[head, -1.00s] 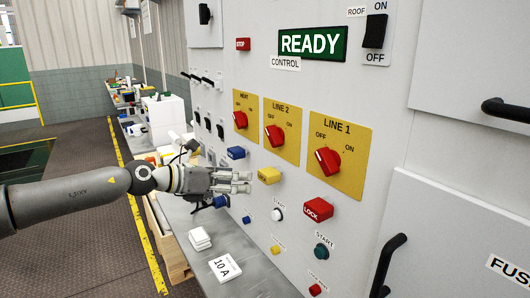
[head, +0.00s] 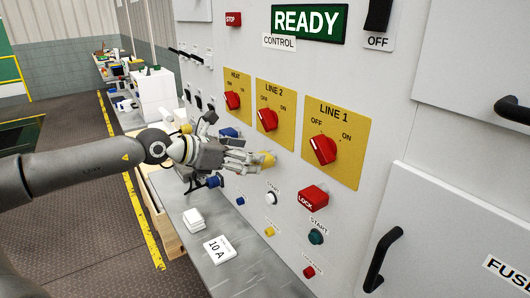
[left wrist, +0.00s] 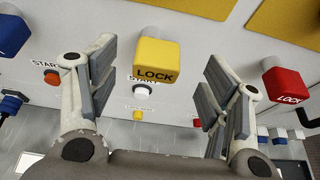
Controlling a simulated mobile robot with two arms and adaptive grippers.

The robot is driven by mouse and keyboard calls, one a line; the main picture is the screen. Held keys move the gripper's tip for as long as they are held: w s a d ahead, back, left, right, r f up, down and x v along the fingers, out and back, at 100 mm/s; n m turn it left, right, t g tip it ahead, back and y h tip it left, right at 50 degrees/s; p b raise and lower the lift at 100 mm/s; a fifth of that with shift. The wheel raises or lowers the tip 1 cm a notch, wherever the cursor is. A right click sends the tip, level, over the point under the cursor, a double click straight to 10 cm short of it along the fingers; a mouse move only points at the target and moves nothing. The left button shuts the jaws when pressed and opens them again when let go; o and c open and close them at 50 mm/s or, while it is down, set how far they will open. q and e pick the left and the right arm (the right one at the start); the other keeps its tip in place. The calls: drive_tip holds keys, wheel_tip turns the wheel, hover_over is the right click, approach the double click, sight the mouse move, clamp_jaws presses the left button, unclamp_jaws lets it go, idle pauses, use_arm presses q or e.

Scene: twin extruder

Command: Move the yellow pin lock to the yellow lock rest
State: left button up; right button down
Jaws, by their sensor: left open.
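The yellow pin lock (head: 267,158), a block marked LOCK, sits on the panel below the LINE 2 switch. In the left wrist view the yellow pin lock (left wrist: 157,62) lies between the spread fingers, slightly beyond their tips, with a gap on both sides. My left gripper (head: 252,160) is open and empty, its fingertips close to the lock in the head view; it also shows in the left wrist view (left wrist: 160,78). A small yellow peg (head: 270,231), apparently the yellow lock rest, is lower on the panel; its label is unreadable. My right gripper is not in view.
A white start button (head: 271,198) is below the yellow lock. A red lock (head: 313,198) is to its right and a blue lock (head: 229,132) to its left. A metal shelf (head: 240,268) with a 10 A card (head: 219,249) runs below the panel.

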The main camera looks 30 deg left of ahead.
use_arm(q)
drive_tip(key=p+x, duration=0.3)
drive_tip(key=x, duration=0.1)
drive_tip(key=shift+w+r, duration=0.1)
drive_tip(key=shift+w+d+f+p, duration=0.1)
drive_tip(key=shift+w+f+p, duration=0.05)
drive_tip(key=shift+w+p, duration=0.15)
drive_tip(key=shift+w+d+f+p, duration=0.15)
drive_tip(key=shift+w, duration=0.2)
drive_tip(key=shift+w+d+f, duration=0.2)
drive_tip(key=shift+w+f, duration=0.15)
drive_tip(key=shift+w, duration=0.1)
